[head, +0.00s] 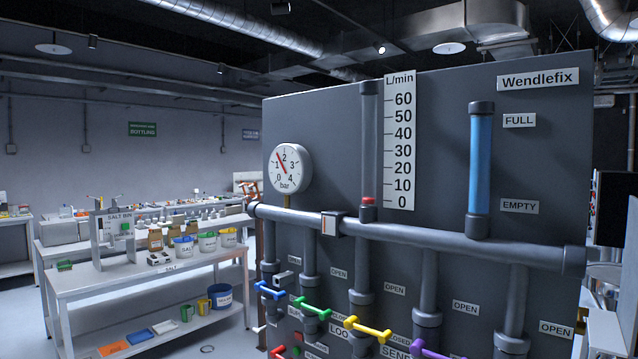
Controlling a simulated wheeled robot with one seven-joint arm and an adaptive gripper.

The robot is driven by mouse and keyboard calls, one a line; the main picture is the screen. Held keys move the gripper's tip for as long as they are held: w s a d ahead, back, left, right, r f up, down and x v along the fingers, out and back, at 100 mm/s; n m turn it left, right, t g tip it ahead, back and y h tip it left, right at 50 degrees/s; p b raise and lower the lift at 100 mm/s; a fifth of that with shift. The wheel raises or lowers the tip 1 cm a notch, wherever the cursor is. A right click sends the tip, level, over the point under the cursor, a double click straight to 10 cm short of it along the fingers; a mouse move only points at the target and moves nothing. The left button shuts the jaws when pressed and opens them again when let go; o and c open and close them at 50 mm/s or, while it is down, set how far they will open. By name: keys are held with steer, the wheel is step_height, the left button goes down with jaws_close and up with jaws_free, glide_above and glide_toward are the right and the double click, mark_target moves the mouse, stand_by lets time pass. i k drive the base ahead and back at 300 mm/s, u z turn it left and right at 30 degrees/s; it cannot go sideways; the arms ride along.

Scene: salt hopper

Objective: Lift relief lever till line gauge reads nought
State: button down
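The round dial marked bar (290,168) is on the upper left of the grey panel (330,125); its red needle points between 1 and 2. Along the panel's bottom are a blue lever (269,291), a green lever (311,308), a yellow lever (367,329) and a purple lever (437,350), cut off below. A red part (277,352) shows at the bottom edge. No label that I can read names the relief lever, so I cannot tell which it is. My gripper is not in view.
A flow tube with a red float (368,200) near 0 stands beside an L/min scale (400,140). A blue-filled level tube (481,160) reads near FULL. A horizontal pipe (420,240) crosses the panel. A white bench (90,280) with tubs stands left; floor shows left.

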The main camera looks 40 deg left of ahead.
mark_target(581, 328)
steer(key=z, duration=0.05)
steer(key=k, duration=0.5)
steer(key=z, duration=1.65)
steer(key=i, duration=1.05)
steer(key=u, duration=2.3)
